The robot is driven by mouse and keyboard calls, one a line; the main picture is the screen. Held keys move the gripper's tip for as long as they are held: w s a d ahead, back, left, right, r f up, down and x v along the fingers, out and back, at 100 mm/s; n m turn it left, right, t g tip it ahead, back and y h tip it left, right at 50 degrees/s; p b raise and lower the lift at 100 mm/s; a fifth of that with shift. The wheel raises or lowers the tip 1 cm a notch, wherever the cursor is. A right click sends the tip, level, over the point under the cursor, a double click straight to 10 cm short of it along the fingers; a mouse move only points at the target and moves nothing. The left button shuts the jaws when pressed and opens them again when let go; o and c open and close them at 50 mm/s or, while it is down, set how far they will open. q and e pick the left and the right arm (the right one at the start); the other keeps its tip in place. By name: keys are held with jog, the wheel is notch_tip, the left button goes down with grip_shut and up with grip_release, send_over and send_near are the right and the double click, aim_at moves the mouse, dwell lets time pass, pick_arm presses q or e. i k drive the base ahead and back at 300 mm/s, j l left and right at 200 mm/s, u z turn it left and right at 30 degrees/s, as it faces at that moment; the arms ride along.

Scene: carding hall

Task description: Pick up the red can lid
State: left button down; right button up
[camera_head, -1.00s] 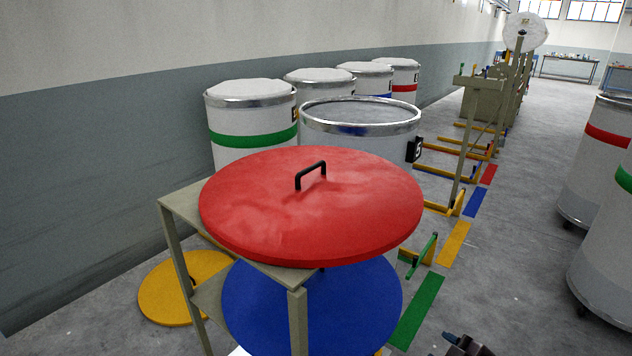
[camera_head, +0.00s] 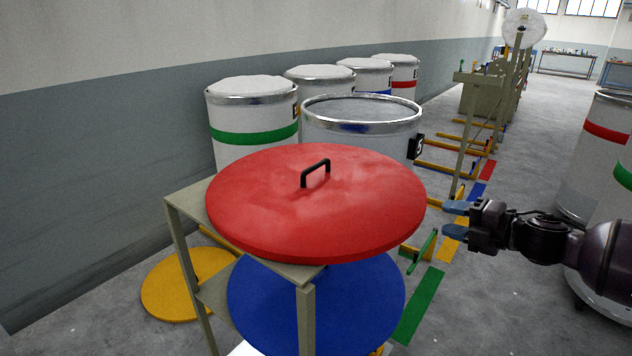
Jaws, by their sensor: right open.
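The red can lid (camera_head: 290,212) is a large round disc with a black arched handle (camera_head: 315,173) on its top. It lies flat on top of a grey-beige stand (camera_head: 187,204) and overhangs it. My right gripper (camera_head: 450,222) is to the right of the lid, apart from it. Its blue-tipped fingers point left toward the lid, open with nothing between them. My left gripper is not in view.
A blue lid (camera_head: 360,300) sits lower on the stand, and a yellow lid (camera_head: 170,290) lies at lower left. An open can (camera_head: 360,125) stands right behind the red lid. More cans line the wall (camera_head: 80,150). Cans (camera_head: 595,165) stand at right, with floor between.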

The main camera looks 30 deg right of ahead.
aim_at(303, 203)
jog(key=i+j, duration=0.25)
jog(key=i, duration=0.2)
jog(key=i+j, duration=0.25)
jog(key=i, duration=0.25)
